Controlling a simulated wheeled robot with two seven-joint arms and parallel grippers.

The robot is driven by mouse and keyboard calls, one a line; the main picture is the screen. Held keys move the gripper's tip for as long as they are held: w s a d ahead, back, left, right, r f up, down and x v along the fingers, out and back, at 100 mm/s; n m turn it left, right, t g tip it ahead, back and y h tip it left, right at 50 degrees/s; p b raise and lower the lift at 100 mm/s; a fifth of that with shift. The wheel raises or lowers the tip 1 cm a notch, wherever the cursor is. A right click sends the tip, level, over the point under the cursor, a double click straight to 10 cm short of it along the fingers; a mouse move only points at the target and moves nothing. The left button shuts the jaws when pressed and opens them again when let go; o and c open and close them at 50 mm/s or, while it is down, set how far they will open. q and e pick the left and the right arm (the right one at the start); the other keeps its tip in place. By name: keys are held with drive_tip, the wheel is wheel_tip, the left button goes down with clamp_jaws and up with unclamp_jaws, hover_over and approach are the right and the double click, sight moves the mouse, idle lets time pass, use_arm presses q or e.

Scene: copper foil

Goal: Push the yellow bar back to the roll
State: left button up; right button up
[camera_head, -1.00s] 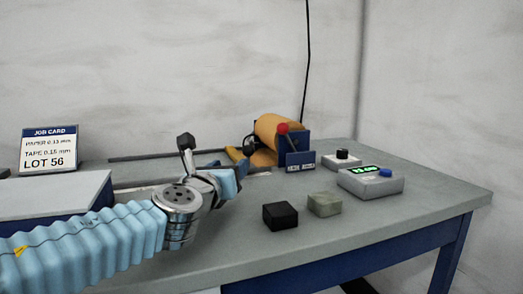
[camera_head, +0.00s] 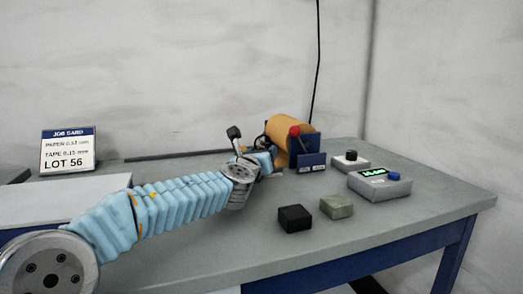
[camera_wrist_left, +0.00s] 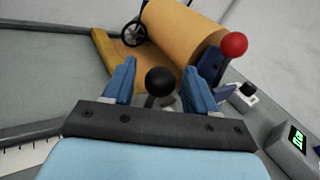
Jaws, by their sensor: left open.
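The yellow bar (camera_wrist_left: 105,52) shows in the left wrist view, left of the roll and beyond my left finger. In the head view my left arm hides it. The tan roll (camera_head: 290,126) lies in its stand at the back of the table; it also fills the top middle of the left wrist view (camera_wrist_left: 180,38). My left gripper (camera_wrist_left: 170,65) is open just in front of the roll. A black ball knob (camera_wrist_left: 160,80) on a stem shows between its fingers; I cannot tell whether they touch it. The head view shows this gripper (camera_head: 264,162) beside the stand. My right gripper is out of view.
A red knob (camera_head: 295,131) stands on the blue stand (camera_head: 305,152). A display box (camera_head: 379,184) and a small black-knobbed box (camera_head: 346,161) stand to the right. A black block (camera_head: 295,218) and a grey-green block (camera_head: 336,207) lie in front. The front right tabletop is clear.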

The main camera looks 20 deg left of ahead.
use_arm(q)
drive_tip(key=shift+w, duration=0.2)
drive_tip(key=shift+c, duration=0.5)
clamp_jaws()
drive_tip(key=shift+w+d+r+p, duration=0.15)
drive_tip(key=shift+w+d, duration=0.25)
drive_tip(key=shift+d, duration=0.2)
drive_tip(key=shift+w+d+f+p, duration=0.15)
drive_tip(key=shift+w+d, duration=0.2)
drive_tip(key=shift+d, duration=0.25)
drive_tip(key=shift+w+d+r+p, duration=0.15)
drive_tip(key=shift+w+d, duration=0.25)
drive_tip(key=shift+d, duration=0.2)
drive_tip(key=shift+c, duration=1.6)
unclamp_jaws()
drive_tip(key=o, duration=0.4)
drive_tip(key=shift+d, duration=0.15)
